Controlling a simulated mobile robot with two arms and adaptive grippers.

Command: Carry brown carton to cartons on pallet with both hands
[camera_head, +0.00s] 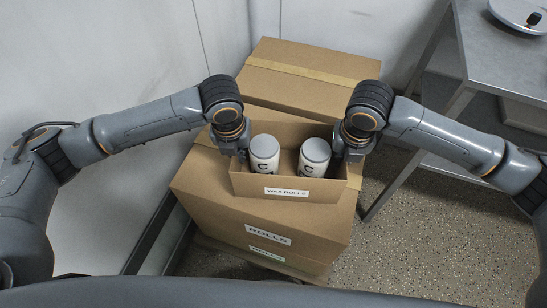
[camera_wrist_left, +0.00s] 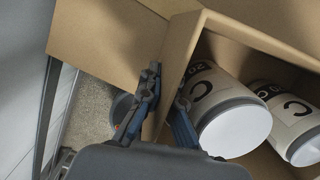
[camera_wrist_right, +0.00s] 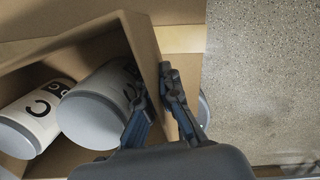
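The brown carton (camera_head: 243,184) is open-topped, labelled "WAX ROLLS", and holds two white rolls with grey ends (camera_head: 264,152) (camera_head: 314,155). It sits level on or just above a larger carton (camera_head: 210,195) labelled "ROLLS"; I cannot tell whether they touch. My left gripper (camera_head: 240,152) is at its left wall, and my right gripper (camera_head: 344,154) is at its right wall. In the left wrist view the fingers (camera_wrist_left: 165,97) straddle the left wall (camera_wrist_left: 182,50). In the right wrist view the fingers (camera_wrist_right: 158,97) straddle the right wall (camera_wrist_right: 143,42). Both appear closed on the walls.
Another closed, taped carton (camera_head: 300,85) stands behind. A pale edge, probably the pallet (camera_head: 212,246), shows low under the cartons. A metal table (camera_head: 500,50) stands at the right, with a grey round device (camera_head: 520,12) on it. A pale wall is at the left; speckled floor (camera_head: 420,240) is clear at lower right.

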